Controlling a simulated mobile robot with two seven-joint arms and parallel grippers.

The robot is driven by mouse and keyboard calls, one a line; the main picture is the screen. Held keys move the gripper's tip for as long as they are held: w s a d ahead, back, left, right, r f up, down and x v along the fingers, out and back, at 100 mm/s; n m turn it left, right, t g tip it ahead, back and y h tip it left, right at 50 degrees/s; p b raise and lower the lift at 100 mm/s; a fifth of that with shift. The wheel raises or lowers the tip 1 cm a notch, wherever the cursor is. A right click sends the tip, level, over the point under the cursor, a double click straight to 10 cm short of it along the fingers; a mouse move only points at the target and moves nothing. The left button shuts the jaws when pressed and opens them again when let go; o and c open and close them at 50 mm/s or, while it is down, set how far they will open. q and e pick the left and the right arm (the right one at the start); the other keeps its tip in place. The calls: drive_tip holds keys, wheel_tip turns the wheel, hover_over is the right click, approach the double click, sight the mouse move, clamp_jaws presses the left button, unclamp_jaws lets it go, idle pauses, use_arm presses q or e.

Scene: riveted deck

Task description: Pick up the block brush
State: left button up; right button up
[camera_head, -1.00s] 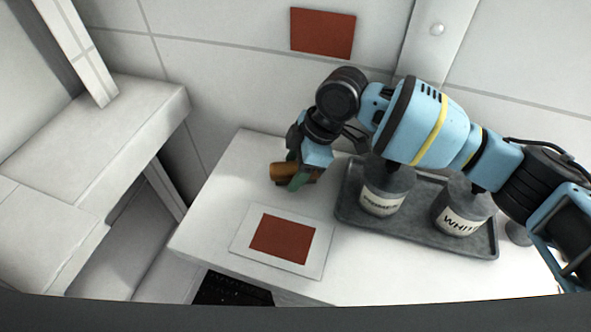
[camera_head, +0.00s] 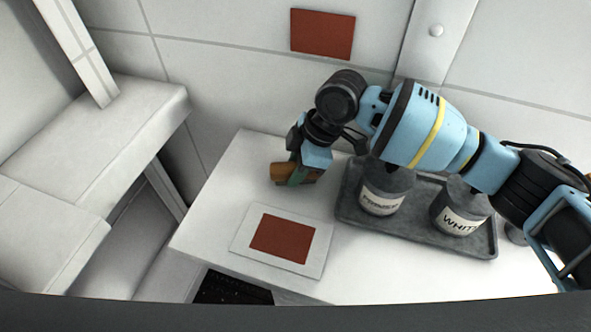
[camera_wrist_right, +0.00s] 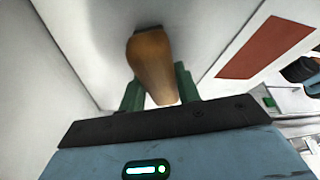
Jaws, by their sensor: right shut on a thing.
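The block brush (camera_head: 279,173) shows as a brown wooden piece at my right gripper, above the white table; most of it is hidden behind the fingers in the head view. In the right wrist view the brown wooden part of the brush (camera_wrist_right: 152,65) stands between the two green fingers, with a dark end at the far side. My right gripper (camera_head: 300,177) is shut on it; its fingers also show in the right wrist view (camera_wrist_right: 160,90). I cannot tell if the brush touches the table. My left gripper is not in view.
A grey tray (camera_head: 420,239) to the right holds two tins, one labelled WHITE (camera_head: 460,220) and another (camera_head: 384,195). A white panel with a red-brown patch (camera_head: 283,239) lies in front of the gripper. The table's left part is clear. A wall (camera_head: 240,70) stands behind.

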sight(288, 170)
drive_tip(key=shift+c, duration=0.8)
drive_tip(key=shift+r, duration=0.15)
drive_tip(key=shift+r, duration=0.2)
drive_tip(key=r, duration=0.1)
drive_tip(key=s+r, duration=0.1)
drive_tip(key=r, duration=0.1)
drive_tip(key=shift+r, duration=0.25)
drive_tip(key=s, duration=0.4)
drive_tip(key=s+r, duration=0.1)
drive_tip(key=s, duration=0.9)
drive_tip(key=shift+s+a+r+p, duration=0.1)
drive_tip(key=shift+s+r+p, duration=0.05)
drive_tip(key=shift+p, duration=0.25)
drive_tip(key=shift+s, duration=0.4)
